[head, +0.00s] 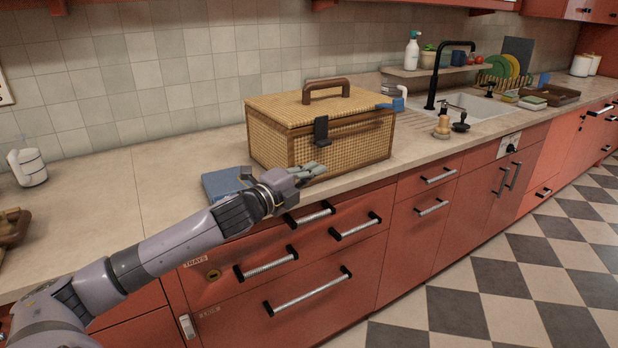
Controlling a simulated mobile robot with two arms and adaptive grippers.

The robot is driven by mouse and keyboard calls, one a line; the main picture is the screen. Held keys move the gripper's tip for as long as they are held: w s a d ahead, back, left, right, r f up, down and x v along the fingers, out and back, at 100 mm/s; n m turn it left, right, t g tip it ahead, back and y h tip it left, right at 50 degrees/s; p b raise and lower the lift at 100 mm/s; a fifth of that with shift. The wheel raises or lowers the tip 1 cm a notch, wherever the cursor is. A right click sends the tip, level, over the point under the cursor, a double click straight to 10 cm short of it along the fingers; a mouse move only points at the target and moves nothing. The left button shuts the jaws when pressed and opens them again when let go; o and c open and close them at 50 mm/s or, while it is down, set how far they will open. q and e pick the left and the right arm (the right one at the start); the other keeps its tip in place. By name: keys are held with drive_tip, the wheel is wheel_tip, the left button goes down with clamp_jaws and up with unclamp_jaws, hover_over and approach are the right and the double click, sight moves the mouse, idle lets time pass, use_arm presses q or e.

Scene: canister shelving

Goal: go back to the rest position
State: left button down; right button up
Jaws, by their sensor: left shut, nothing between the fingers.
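My left gripper (309,172) reaches in from the lower left, over the front edge of the counter. Its fingers are shut with nothing between them. The fingertips are just in front of the wicker basket (345,149), near its lower front; I cannot tell whether they touch it. The basket stands upright on the counter with its lid down, a brown handle on top and a dark latch at the front. My right gripper is not in the picture.
A blue box-like item (226,183) lies on the counter (110,195) beside my left wrist. Red drawers (330,262) with bar handles are below the arm. A sink with a black faucet (437,75) is farther right. Checkered floor (500,290) is open at the lower right.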

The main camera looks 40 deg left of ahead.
use_arm(q)
drive_tip(key=shift+s+r, duration=0.1)
drive_tip(key=shift+s, duration=0.55)
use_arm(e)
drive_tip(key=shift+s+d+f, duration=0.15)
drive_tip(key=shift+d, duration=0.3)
